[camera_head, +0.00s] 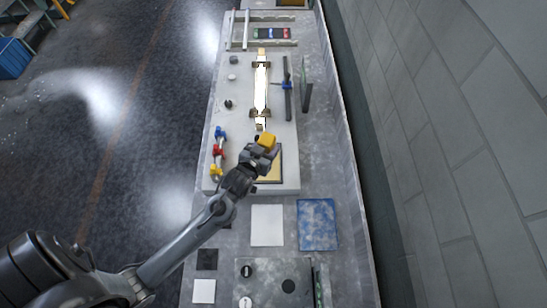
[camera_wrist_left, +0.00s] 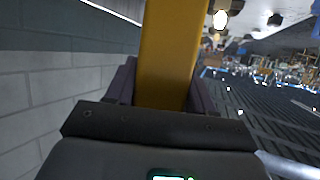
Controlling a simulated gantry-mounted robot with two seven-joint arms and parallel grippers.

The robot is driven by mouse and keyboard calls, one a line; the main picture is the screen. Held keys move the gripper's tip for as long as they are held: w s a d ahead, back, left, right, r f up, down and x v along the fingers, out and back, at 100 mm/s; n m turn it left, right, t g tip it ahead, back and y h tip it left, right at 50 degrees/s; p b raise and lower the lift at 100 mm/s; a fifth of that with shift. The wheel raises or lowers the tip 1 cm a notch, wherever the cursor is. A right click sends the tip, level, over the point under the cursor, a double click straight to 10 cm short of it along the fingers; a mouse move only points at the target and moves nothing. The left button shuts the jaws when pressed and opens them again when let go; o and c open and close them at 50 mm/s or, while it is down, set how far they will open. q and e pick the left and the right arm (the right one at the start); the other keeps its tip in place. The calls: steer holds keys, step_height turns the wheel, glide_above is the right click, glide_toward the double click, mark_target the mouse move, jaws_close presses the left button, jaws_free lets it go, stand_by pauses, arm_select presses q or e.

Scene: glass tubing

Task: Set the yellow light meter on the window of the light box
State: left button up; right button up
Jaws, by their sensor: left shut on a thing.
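The yellow light meter (camera_head: 266,141) is held in my left gripper (camera_head: 259,152) above the white board; its height over the board is hard to judge. In the left wrist view the yellow meter (camera_wrist_left: 171,50) stands between the two dark fingers of my left gripper (camera_wrist_left: 160,88), which are shut on it. A pale yellow panel with a dark frame (camera_head: 273,176), which looks like the light box window, lies just below and right of the gripper, partly hidden by it. My right gripper is not in view.
A brightly lit glass tube (camera_head: 261,85) on brass supports runs along the board behind the meter. Red, blue and yellow fittings (camera_head: 217,152) stand at the left. A white sheet (camera_head: 267,226) and a blue mat (camera_head: 318,224) lie in front. A wall rises on the right.

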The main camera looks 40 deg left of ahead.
arm_select(q)
steer(key=shift+n+y, duration=0.4)
steer(key=shift+y, duration=0.1)
steer(key=a+f+b, duration=0.1)
steer(key=f+b, duration=0.1)
steer(key=w+a+f+b, duration=0.1)
steer(key=f+b, duration=0.2)
steer(key=w+a+f+b, duration=0.1)
steer(key=f+b, duration=0.1)
steer(key=f, duration=0.1)
steer(key=shift+w+a+f+b, duration=0.15)
steer(key=shift+w+a+b, duration=0.05)
steer(key=shift+a+b, duration=0.15)
steer(key=shift+f+b, duration=0.5)
steer(key=shift+b, duration=0.1)
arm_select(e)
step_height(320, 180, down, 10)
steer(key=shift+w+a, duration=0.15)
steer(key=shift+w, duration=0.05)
arm_select(q)
steer(key=shift+f, duration=0.45)
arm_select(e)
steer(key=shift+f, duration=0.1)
arm_select(q)
steer(key=o, duration=1.3)
steer(key=shift+o, duration=0.2)
